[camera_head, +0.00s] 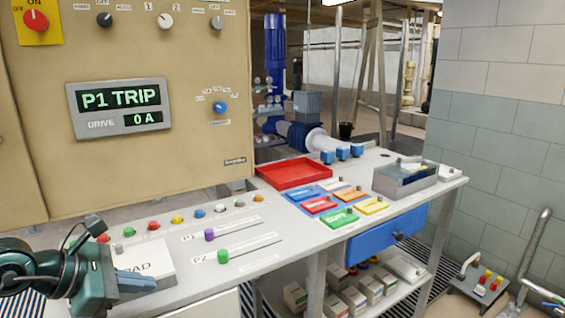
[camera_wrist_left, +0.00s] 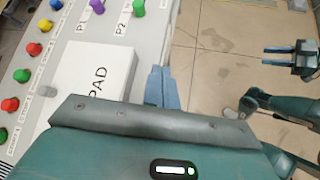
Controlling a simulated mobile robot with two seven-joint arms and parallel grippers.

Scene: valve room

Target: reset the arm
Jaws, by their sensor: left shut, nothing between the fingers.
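My left gripper (camera_head: 137,282) is at the lower left of the head view, with its blue-grey fingers shut and empty by the front edge of the console, beside the white pad (camera_head: 165,264). In the left wrist view its fingers (camera_wrist_left: 162,88) lie together just right of the pad (camera_wrist_left: 90,78). My right gripper (camera_wrist_left: 293,60) shows small at the right of the left wrist view, over the floor and away from the console.
The console holds a row of coloured buttons (camera_head: 177,219), purple (camera_head: 209,235) and green (camera_head: 222,256) slider knobs, a red tray (camera_head: 294,172), coloured blocks and a grey metal bin (camera_head: 405,182). A display (camera_head: 118,107) reads "P1 TRIP".

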